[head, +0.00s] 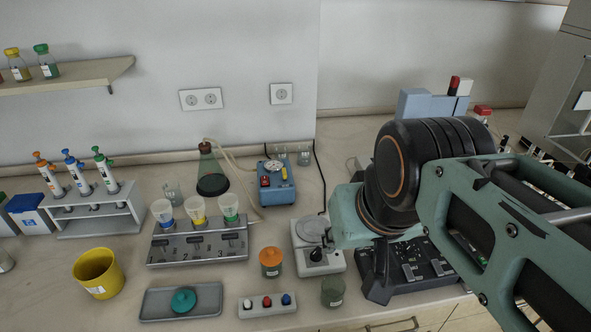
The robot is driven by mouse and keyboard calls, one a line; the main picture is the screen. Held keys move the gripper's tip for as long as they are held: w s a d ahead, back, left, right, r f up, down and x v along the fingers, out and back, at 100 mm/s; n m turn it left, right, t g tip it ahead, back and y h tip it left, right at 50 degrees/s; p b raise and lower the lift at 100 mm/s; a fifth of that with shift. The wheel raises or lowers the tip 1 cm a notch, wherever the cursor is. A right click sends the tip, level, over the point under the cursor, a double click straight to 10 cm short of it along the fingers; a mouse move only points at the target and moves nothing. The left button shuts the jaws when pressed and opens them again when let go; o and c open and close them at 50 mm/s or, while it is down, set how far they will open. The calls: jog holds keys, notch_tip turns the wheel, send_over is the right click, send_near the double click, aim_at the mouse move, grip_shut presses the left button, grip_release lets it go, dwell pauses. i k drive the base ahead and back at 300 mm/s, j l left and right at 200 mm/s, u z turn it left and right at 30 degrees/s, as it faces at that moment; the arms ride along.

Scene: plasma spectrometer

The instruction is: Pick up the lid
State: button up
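A round teal lid (184,300) with a raised middle lies on a shallow grey tray (153,304) at the front left of the bench. A jar with an orange top (271,256) stands to the right of the tray. My arm comes in from the right. My gripper (377,292) appears as a dark shape below the wrist, in front of a dark control panel, well to the right of the teal lid. Its fingers blend with the panel, so I cannot see whether it is open or holds anything.
A yellow bucket (97,274) stands left of the tray. A block with coloured knobs (267,304) and a glass jar (332,291) lie between tray and gripper. Behind are a grey numbered stand (198,250) with cups, a white scale-like device (318,260) and a pipette rack (95,212).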

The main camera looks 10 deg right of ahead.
aim_at(183, 301)
jog(key=j+u, duration=0.25)
jog(key=u, duration=0.25)
jog(key=j+u, duration=0.2)
jog(key=u, duration=0.3)
jog(key=z, duration=1.5)
jog(key=j+u, duration=0.1)
jog(key=j, duration=0.6)
jog(key=k+l+u, duration=0.35)
jog(key=k+u, duration=0.2)
jog(key=i+z, duration=0.15)
